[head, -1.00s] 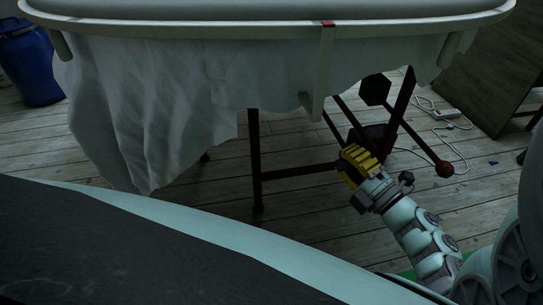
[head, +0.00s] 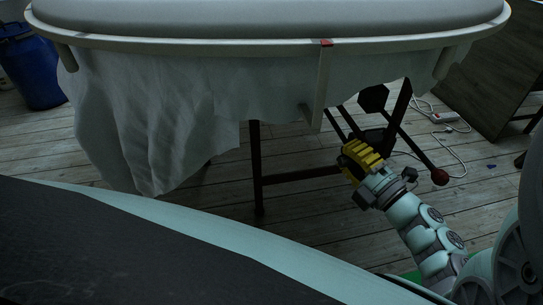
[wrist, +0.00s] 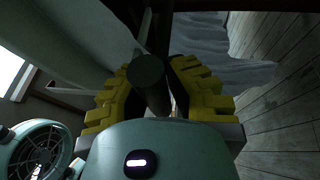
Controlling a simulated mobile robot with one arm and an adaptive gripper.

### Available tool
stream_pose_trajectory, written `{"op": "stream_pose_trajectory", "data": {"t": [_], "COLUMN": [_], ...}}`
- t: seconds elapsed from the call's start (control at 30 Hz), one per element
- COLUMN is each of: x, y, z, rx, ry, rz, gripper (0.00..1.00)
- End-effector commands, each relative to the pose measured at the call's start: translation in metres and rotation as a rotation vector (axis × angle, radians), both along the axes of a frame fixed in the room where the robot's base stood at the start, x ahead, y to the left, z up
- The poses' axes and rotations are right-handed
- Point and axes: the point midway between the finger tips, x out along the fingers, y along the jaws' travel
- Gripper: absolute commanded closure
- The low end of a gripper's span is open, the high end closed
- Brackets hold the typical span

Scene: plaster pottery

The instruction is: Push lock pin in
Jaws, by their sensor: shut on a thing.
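My gripper (head: 360,158) has yellow ribbed fingers and reaches in under the white basin (head: 190,43) beside its dark metal stand (head: 256,165). In the wrist view my gripper (wrist: 160,92) is shut on a dark round-ended rod (wrist: 148,70), which looks like the lock pin. The rod lies between the two fingers, and its flat end faces the camera. Its far end is hidden. In the head view the fingers hide the pin, so I cannot tell how deep it sits.
A white cloth (head: 150,130) hangs from the basin. A dark hexagonal knob (head: 373,98) and a lever with a red ball (head: 440,176) are close to my gripper. A power strip (head: 444,117) with its cable, a blue barrel (head: 35,65) and a dark panel (head: 487,70) stand beyond.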

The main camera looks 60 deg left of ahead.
Motion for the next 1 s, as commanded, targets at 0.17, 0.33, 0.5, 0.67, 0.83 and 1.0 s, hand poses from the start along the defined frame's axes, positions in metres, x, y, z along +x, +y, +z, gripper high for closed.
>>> {"op": "stream_pose_trajectory", "data": {"t": [0.17, 0.33, 0.5, 0.67, 0.83, 1.0], "x": [-0.001, -0.001, -0.001, -0.001, 0.001, 0.002], "y": [0.002, 0.001, 0.001, 0.001, -0.011, -0.043], "z": [0.011, 0.009, 0.007, 0.006, 0.003, -0.003], "rx": [0.028, 0.023, 0.020, 0.018, 0.014, 0.013], "ry": [-0.006, -0.003, -0.002, -0.001, 0.000, -0.002], "rz": [0.009, 0.007, 0.006, 0.005, 0.001, -0.002], "gripper": [0.73, 0.55, 0.46, 0.46, 0.46, 0.46]}}
